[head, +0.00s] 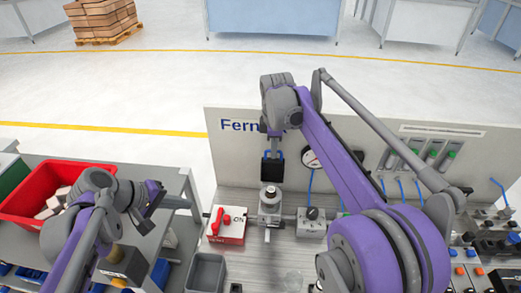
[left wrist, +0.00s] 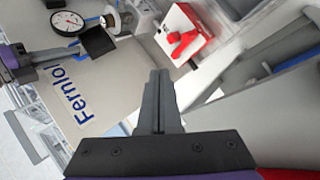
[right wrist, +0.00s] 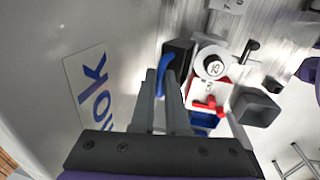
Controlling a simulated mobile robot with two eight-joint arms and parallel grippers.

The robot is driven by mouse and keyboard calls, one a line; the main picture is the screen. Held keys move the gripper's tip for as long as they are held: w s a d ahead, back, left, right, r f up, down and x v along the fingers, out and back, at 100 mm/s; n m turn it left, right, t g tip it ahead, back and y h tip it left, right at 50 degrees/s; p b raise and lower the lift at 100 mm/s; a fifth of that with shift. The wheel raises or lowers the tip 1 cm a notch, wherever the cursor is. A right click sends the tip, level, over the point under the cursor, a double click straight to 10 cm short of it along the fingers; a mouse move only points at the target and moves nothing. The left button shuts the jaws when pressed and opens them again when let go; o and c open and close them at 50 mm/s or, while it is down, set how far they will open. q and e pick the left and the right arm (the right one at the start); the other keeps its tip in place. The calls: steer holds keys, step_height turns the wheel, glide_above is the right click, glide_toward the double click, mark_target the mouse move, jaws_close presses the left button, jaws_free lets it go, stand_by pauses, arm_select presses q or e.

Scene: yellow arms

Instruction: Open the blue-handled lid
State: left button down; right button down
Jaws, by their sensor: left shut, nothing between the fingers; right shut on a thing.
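The blue-handled lid (head: 272,172) shows as a small dark square panel in the head view, just behind a grey round device (head: 269,197). In the right wrist view its blue handle (right wrist: 164,62) lies between the fingers, beside the black lid (right wrist: 181,52). My right gripper (head: 273,153) is shut on this handle from above. The lid looks raised on edge in the left wrist view (left wrist: 97,41); its hinge is hidden. My left gripper (head: 152,197) is shut and empty, away to the left; its closed fingers show in the left wrist view (left wrist: 159,85).
A red switch box (head: 227,225) stands left of the grey device. A grey bin (head: 206,272) sits in front of it. A back panel with a gauge (head: 312,158) rises behind the bench. A red crate (head: 40,188) stands on the left shelf.

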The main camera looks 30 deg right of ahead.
arm_select(q)
steer(key=w+d+r+g+h, duration=0.1)
steer(key=w+d+g+h, duration=0.2)
steer(key=w+d, duration=0.4)
steer(key=w+d+r+g+h, duration=0.15)
steer(key=w+d+h, duration=0.25)
steer(key=d, duration=0.5)
arm_select(e)
steer(key=shift+w+d+r, duration=0.2)
steer(key=shift+w+d, duration=0.05)
arm_select(q)
steer(key=g, duration=0.2)
glide_above(273, 166)
steer(key=w+a, duration=0.3)
steer(key=shift+d+f+t, duration=0.15)
steer(key=shift+f+t, duration=0.1)
steer(key=shift+f, duration=0.65)
arm_select(e)
steer(key=shift+a, duration=0.1)
arm_select(q)
steer(key=shift+s, duration=0.1)
